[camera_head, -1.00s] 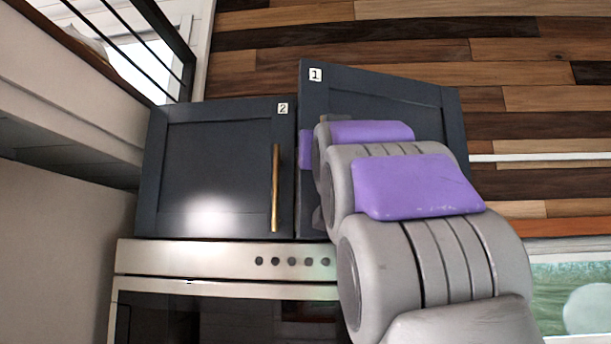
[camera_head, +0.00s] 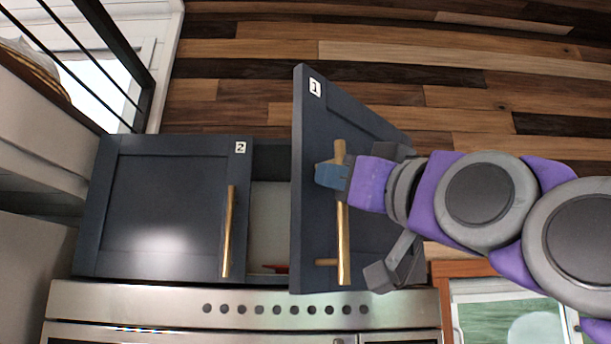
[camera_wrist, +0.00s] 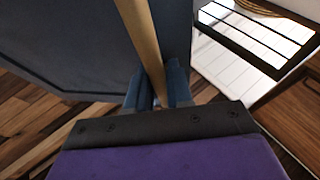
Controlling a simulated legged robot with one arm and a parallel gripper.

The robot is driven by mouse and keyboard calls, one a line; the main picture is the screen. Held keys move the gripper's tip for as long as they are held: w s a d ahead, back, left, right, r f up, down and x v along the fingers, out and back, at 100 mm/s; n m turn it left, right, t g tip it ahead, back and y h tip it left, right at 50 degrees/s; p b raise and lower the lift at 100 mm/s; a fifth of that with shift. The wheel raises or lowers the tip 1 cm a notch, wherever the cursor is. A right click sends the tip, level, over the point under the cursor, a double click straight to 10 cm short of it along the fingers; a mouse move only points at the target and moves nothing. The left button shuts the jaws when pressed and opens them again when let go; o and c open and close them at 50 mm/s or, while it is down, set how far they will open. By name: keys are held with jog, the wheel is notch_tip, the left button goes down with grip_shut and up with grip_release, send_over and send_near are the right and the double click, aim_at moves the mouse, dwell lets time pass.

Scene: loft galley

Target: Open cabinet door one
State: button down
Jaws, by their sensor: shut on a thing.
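Cabinet door one (camera_head: 312,190) is dark blue-grey with a white label "1" and a brass bar handle (camera_head: 343,245). It stands swung partly open, with a gap between it and door two. My gripper (camera_head: 333,174) is shut on the handle's upper part, coming from the right. In the wrist view the brass handle (camera_wrist: 143,40) runs down between my blue fingertips (camera_wrist: 157,88), with the door (camera_wrist: 70,45) behind it on the left. My arm hides part of the door's right side.
Cabinet door two (camera_head: 165,205), with its own brass handle (camera_head: 228,232), is shut on the left. Between the doors a pale interior (camera_head: 268,220) shows, with a small red thing (camera_head: 277,268) low inside. A steel oven (camera_head: 150,305) with a row of knobs lies below.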

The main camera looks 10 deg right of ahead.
jog(key=s+d+n+g+y+p, duration=0.3)
jog(key=s+d+g+y+p, duration=0.1)
jog(key=d, duration=0.5)
jog(key=s+d+n+g+y+p, duration=0.4)
jog(key=s+d+g+y+p, duration=0.1)
jog(key=d, duration=0.4)
jog(key=shift+s+d+y, duration=0.35)
jog(key=shift+s+y, duration=0.05)
jog(key=shift+y, duration=0.1)
jog(key=shift+a, duration=0.1)
jog(key=c, duration=1.1)
grip_release()
jog(key=shift+w, duration=0.1)
